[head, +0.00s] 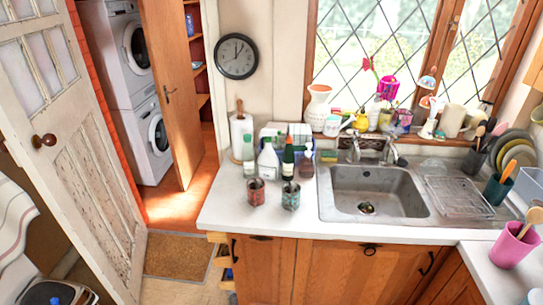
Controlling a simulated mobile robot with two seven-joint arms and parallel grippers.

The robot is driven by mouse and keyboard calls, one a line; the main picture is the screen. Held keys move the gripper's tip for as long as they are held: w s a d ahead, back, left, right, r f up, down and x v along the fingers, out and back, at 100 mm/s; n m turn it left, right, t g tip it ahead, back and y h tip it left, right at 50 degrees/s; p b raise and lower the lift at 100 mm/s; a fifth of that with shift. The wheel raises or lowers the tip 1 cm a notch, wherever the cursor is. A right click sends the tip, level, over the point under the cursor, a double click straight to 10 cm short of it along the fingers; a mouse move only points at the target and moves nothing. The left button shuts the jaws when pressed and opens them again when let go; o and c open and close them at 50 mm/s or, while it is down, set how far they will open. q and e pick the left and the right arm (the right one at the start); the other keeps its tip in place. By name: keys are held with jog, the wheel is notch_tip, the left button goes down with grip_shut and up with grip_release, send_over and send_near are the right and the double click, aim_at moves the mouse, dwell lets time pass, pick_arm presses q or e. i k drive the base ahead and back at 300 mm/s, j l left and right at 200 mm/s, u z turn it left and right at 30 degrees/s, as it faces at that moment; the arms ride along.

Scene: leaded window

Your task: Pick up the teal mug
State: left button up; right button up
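Two small mugs stand upright near the front edge of the white counter, left of the sink. The right one, with teal and reddish patterning, looks like the teal mug (290,197). The left one is a darker grey and red mug (256,193), a short gap away. Neither of my grippers is visible in the head view, and nothing is touching the mugs.
Bottles (268,160) stand close behind the mugs. A metal sink (378,190) lies to their right, with a wire rack (457,196) beyond. The counter (225,205) left of the mugs is clear. A white door (75,150) stands open at left.

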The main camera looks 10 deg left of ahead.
aim_at(291, 191)
jog(key=i, duration=1.65)
